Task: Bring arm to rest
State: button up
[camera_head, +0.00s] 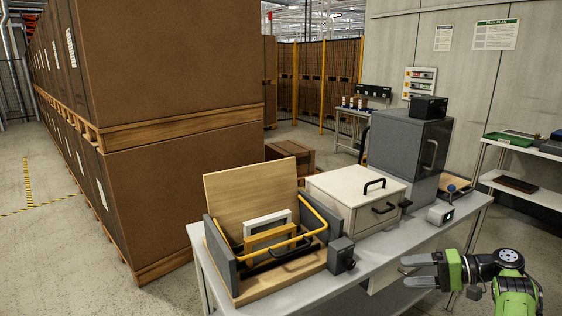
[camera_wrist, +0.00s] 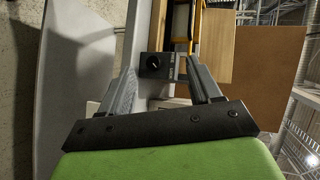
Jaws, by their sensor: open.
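My gripper (camera_head: 408,270) is at the lower right of the head view, at the end of my green and black arm. It is open and points left, near the front edge of the grey table (camera_head: 290,303). In the wrist view the two fingers (camera_wrist: 165,85) stand apart with nothing held between them. A small dark box with a round knob (camera_wrist: 154,66) shows beyond the fingertips, apart from them. It also shows in the head view (camera_head: 341,255).
On the table stand a wooden tray with yellow and black handles (camera_head: 238,290), a white drawer box (camera_head: 340,196) and a grey cabinet (camera_head: 405,143). Large cardboard boxes (camera_head: 170,60) fill the left. A shelf (camera_head: 530,190) stands at right. Floor at far left is clear.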

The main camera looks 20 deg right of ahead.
jog(key=w+a+r+n+g+h, duration=0.25)
jog(key=w+a+g, duration=0.2)
jog(key=a, duration=0.65)
jog(key=w+a+r+n+g+h, duration=0.1)
jog(key=w+a+r+n+g, duration=0.4)
jog(key=a, duration=0.6)
jog(key=s+a+f+h, duration=0.1)
jog(key=a+h, duration=0.2)
jog(key=a, duration=0.8)
jog(key=s+a+r+h, duration=0.1)
jog(key=s+a+h, duration=0.3)
jog(key=s+a, duration=0.45)
jog(key=s+d+f+t, duration=0.2)
jog(key=s+t, duration=0.3)
jog(key=s, duration=1.1)
notch_tip(320, 180, up, 17)
jog(key=p, duration=1.6)
jog(key=shift+w+a+f, duration=0.15)
jog(key=shift+w+f, duration=0.05)
jog(key=shift+n, duration=0.25)
